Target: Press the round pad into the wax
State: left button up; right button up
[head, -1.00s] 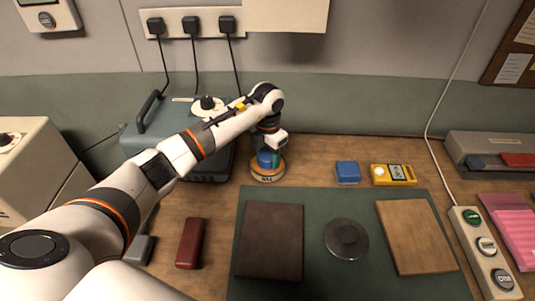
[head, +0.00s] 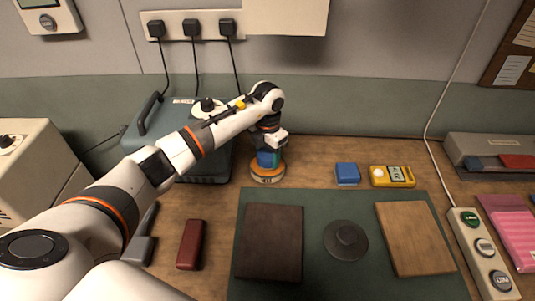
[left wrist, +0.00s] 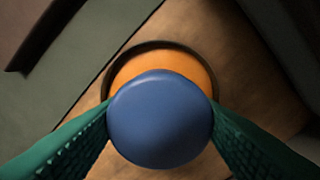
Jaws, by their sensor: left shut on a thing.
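My left gripper (head: 270,155) is over a round tin (head: 267,174) with an orange band at the back of the bench, beside the teal machine. In the left wrist view its two green ribbed fingers are closed on both sides of a round blue pad (left wrist: 160,118). Orange wax (left wrist: 160,65) in the tin, with a dark rim around it, shows behind the pad. The pad covers the near part of the wax. I cannot tell whether its underside touches the wax. My right gripper is in neither view.
The teal machine (head: 185,125) stands left of the tin. A green mat (head: 320,285) in front holds a dark board (head: 270,242), a grey disc (head: 345,240) and a wooden board (head: 414,238). A blue block (head: 347,173) and yellow meter (head: 392,176) lie to the right.

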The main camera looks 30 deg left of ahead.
aim_at(268, 154)
pick_arm(q)
jog(key=shift+r+p, duration=1.85)
jog(key=shift+r, duration=1.2)
jog(key=shift+f, duration=0.1)
jog(key=shift+s+d+r+m, duration=0.1)
jog(key=shift+d+r+m, duration=0.15)
jog(key=shift+m, duration=0.25)
jog(key=s+d+r+m, duration=0.2)
jog(key=s+d+m, duration=0.2)
jog(key=s+m, duration=0.6)
jog(key=s+d+r+m, duration=0.3)
jog(key=s+m, duration=0.7)
jog(key=m, duration=1.1)
jog(key=shift+s+d+r, duration=0.2)
jog(key=shift+d, duration=0.7)
